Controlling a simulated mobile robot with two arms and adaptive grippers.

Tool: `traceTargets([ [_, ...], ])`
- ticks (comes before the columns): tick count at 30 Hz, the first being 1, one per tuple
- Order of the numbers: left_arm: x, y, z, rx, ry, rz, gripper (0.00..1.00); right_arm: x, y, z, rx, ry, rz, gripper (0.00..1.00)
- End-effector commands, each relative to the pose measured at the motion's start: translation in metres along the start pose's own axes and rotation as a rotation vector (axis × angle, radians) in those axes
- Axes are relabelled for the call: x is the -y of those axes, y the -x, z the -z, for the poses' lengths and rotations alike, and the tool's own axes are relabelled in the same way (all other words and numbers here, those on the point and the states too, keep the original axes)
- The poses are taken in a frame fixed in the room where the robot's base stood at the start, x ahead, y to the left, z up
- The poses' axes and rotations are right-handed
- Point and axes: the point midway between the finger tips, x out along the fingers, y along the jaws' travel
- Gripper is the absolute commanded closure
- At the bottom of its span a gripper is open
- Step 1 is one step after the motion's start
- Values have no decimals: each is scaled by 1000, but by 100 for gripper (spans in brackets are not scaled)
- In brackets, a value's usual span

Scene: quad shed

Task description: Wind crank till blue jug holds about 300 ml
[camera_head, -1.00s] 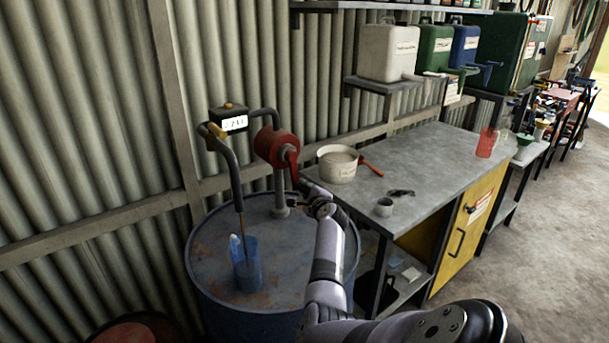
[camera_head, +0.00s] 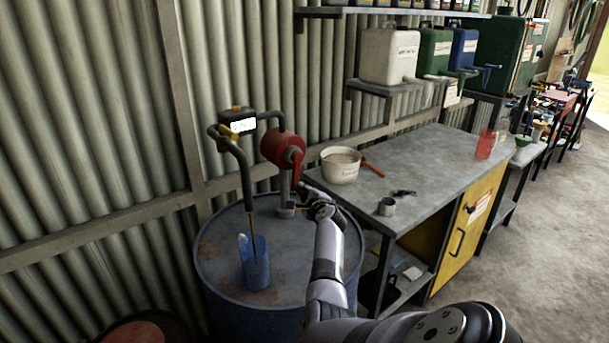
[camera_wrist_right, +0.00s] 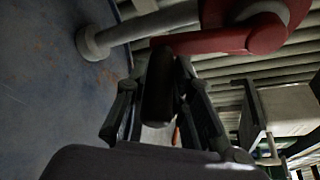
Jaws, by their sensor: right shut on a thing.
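The blue jug (camera_head: 256,270) stands upright on the blue drum (camera_head: 215,262), under the dark hose (camera_head: 244,180). A thin brownish stream or rod runs from the hose end into it; its level cannot be read. The red rotary pump (camera_head: 284,147) rises from the drum, and its red crank (camera_head: 297,168) points downward. My right gripper (camera_head: 312,203) is at the crank's lower end. In the right wrist view, my right gripper (camera_wrist_right: 160,95) is shut on the dark crank handle (camera_wrist_right: 158,88), below the red crank arm (camera_wrist_right: 205,41). The meter (camera_head: 238,122) faces out, its digits unclear. My left gripper is out of view.
A corrugated wall (camera_head: 90,100) stands close behind the drum.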

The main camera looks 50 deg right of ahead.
Motion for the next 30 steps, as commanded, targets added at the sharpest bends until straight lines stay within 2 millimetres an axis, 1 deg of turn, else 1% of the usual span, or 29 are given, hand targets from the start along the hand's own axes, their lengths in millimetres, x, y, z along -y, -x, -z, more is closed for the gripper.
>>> traceTargets([
  [2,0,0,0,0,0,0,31,-4,0,-2,4,1,-7,100],
  [3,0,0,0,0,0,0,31,-4,0,-2,4,1,-7,76],
  [11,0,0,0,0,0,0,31,-2,0,-1,2,1,-4,59],
  [23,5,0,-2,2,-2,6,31,-1,3,0,1,1,-1,58],
  [26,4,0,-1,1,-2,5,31,-1,11,0,2,1,-1,58],
  [30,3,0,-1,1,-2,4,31,-2,31,0,0,1,-1,58],
])
